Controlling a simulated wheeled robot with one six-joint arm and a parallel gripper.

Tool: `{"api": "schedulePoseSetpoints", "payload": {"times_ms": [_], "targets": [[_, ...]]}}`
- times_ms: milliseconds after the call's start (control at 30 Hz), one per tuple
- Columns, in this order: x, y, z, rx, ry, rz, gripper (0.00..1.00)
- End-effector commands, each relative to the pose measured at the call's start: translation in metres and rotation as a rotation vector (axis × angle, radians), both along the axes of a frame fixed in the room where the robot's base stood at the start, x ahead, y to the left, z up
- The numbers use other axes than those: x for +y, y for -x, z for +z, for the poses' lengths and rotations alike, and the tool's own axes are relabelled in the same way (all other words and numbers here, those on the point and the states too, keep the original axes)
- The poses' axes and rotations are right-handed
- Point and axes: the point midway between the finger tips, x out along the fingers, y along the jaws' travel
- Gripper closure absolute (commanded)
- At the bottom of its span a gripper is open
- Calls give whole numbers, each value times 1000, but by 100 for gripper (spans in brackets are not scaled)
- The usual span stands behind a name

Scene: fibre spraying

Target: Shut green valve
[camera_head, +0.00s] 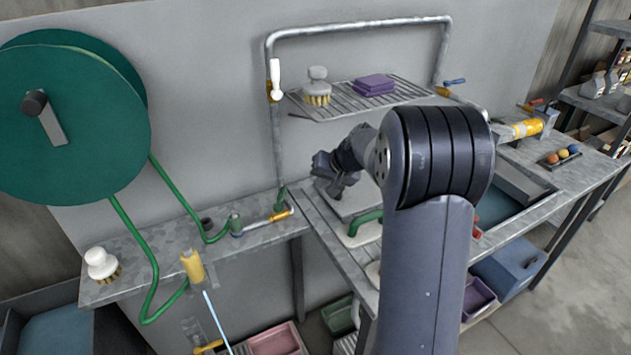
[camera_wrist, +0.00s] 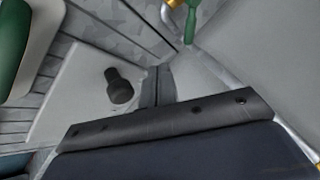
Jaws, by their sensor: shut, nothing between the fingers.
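The green valve handle (camera_head: 281,199) sits at a brass fitting (camera_head: 279,215) low on the wall pipe, at the back edge of the counter. It points upward in the head view. In the wrist view the green handle (camera_wrist: 190,24) shows at the top edge, with a bit of brass beside it. My gripper (camera_head: 322,163) is right of the green handle and apart from it, over a pale board. Its dark fingers (camera_wrist: 158,86) are together and empty in the wrist view. My arm hides part of the counter.
A black knob (camera_wrist: 119,86) stands on the pale board (camera_wrist: 75,95). A green-handled tool (camera_head: 365,219) lies nearer the front. A wire shelf (camera_head: 350,108) with a brush and purple sponges is above. A green hose reel (camera_head: 75,125) is at left. A white-handled valve (camera_head: 275,78) is higher up.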

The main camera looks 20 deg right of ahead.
Motion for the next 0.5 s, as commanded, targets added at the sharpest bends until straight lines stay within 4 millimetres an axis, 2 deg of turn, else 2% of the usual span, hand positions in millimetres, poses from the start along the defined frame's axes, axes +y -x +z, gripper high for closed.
{"api": "schedulePoseSetpoints", "payload": {"times_ms": [400,467,500], "targets": [[23,-40,-61,3,0,0,100],[26,-44,-69,4,1,1,100],[34,-47,-64,2,2,4,100]]}}
